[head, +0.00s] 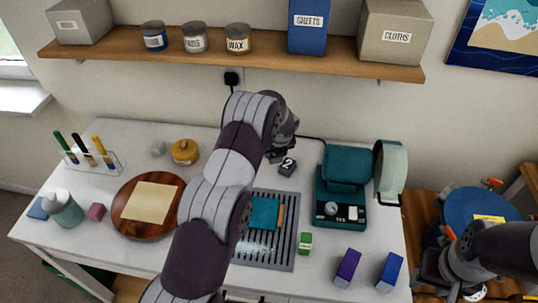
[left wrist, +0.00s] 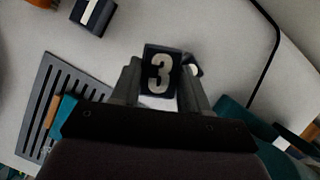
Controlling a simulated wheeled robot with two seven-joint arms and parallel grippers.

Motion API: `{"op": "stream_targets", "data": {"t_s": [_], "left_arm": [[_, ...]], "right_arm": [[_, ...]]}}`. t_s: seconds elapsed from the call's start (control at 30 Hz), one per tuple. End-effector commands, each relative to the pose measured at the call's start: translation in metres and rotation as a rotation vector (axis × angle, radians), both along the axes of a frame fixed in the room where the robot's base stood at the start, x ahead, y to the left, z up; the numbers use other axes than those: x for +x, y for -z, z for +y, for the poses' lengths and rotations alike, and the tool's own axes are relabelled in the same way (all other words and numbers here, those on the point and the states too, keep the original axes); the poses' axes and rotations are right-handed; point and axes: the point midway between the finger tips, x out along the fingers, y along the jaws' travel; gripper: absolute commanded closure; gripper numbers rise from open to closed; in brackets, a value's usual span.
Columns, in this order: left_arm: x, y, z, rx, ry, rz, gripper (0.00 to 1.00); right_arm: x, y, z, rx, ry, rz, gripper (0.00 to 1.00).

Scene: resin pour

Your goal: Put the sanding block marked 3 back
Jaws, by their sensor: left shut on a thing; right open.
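The dark sanding block marked 3 (left wrist: 160,72) is between the fingers of my left gripper (left wrist: 158,84), which is shut on it. In the head view my left gripper (head: 277,153) is over the back of the white table; the held block cannot be made out there. A dark block marked 2 (head: 288,166) sits on the table just beside that gripper. A dark block apparently marked 1 (left wrist: 93,16) lies at the upper left of the left wrist view; my arm hides it in the head view. My right gripper (head: 458,291) is open, low at the right.
A slotted grate (head: 283,259) with a teal item (head: 264,213) lies in front. A teal machine (head: 343,185) stands right of the left gripper, with a black cable (left wrist: 268,55) behind. A yellow-brown pot (head: 185,152) and wooden disc (head: 128,222) are left. A shelf (head: 280,50) hangs above.

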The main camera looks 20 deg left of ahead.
Motion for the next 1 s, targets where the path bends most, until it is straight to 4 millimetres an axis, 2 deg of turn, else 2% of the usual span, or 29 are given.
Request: {"op": "stream_targets", "data": {"t_s": [0.03,0.1,0.27,0.53,0.9,0.93,1.0], "left_arm": [[0.004,0.003,0.01,0.0,-0.004,0.001,0.84],[0.008,0.011,0.022,-0.001,-0.003,0.001,0.84],[0.016,0.023,0.037,0.0,-0.001,-0.002,0.84],[0.016,0.062,0.038,0.0,0.001,0.0,0.84],[0.016,0.07,0.038,-0.001,0.001,-0.002,0.84],[0.016,0.069,0.038,-0.001,0.001,-0.002,0.52],[0.016,0.068,0.038,-0.001,0.001,-0.001,0.3]], "right_arm": [[0.0,-0.008,0.0,0.0,0.0,0.0,0.57],[0.0,-0.012,0.0,0.0,0.0,0.0,0.57],[0.0,-0.016,0.0,0.0,0.0,0.0,0.57],[0.0,-0.033,0.0,0.0,0.0,0.0,0.57],[0.0,-0.026,0.0,0.0,0.0,0.0,0.57],[0.0,-0.026,0.0,0.0,0.0,0.001,0.57],[0.0,-0.027,0.0,0.0,0.0,0.0,0.57]]}}
